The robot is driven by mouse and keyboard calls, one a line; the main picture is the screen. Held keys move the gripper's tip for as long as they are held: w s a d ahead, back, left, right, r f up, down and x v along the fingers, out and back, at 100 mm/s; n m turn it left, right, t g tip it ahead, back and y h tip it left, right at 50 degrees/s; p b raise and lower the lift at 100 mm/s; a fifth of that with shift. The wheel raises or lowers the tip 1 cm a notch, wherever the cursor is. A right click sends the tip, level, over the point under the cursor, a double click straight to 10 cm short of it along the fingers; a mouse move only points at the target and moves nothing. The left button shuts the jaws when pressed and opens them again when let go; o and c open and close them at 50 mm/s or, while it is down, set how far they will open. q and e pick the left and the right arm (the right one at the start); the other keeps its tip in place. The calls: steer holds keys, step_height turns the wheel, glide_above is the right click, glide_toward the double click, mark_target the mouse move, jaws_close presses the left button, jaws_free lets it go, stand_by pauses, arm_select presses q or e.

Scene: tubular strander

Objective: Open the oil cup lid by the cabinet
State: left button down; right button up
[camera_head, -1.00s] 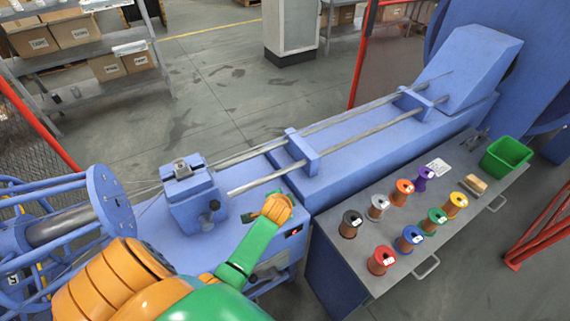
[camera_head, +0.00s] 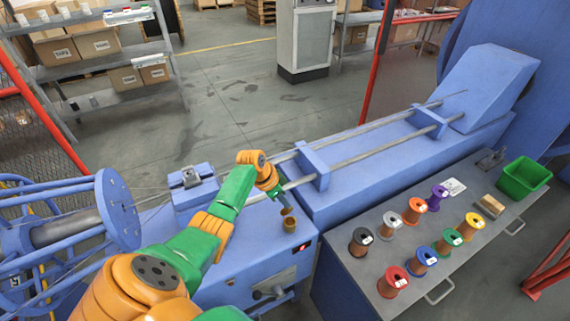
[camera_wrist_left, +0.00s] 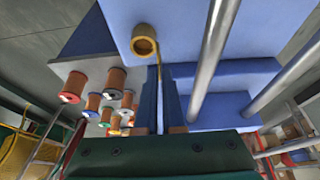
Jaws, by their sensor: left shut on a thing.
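The brass oil cup (camera_head: 289,224) stands on the blue machine bed beside the cabinet. In the left wrist view the cup (camera_wrist_left: 145,44) shows its round open mouth. Its lid (camera_head: 286,211) is raised above the cup and looks tilted up; in the wrist view the lid (camera_wrist_left: 161,58) appears as a thin brass strip between the fingertips. My left gripper (camera_head: 282,201) reaches down over the cup from behind. Its two dark fingers (camera_wrist_left: 161,72) are close together, shut on the lid. My right gripper is not in view.
A grey cabinet (camera_head: 345,276) with several coloured spools and a green bin (camera_head: 524,178) stands to the right. Metal rods (camera_head: 362,153) run along the blue machine close to my gripper. A blue clamp block (camera_head: 312,166) sits nearby. Shelves (camera_head: 95,70) stand at the back left.

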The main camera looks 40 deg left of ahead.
arm_select(q)
steer(key=shift+s+f, duration=0.1)
stand_by(0.3)
steer(key=c, duration=1)
jaws_free()
steer(key=shift+a, duration=0.1)
steer(key=v, duration=0.7)
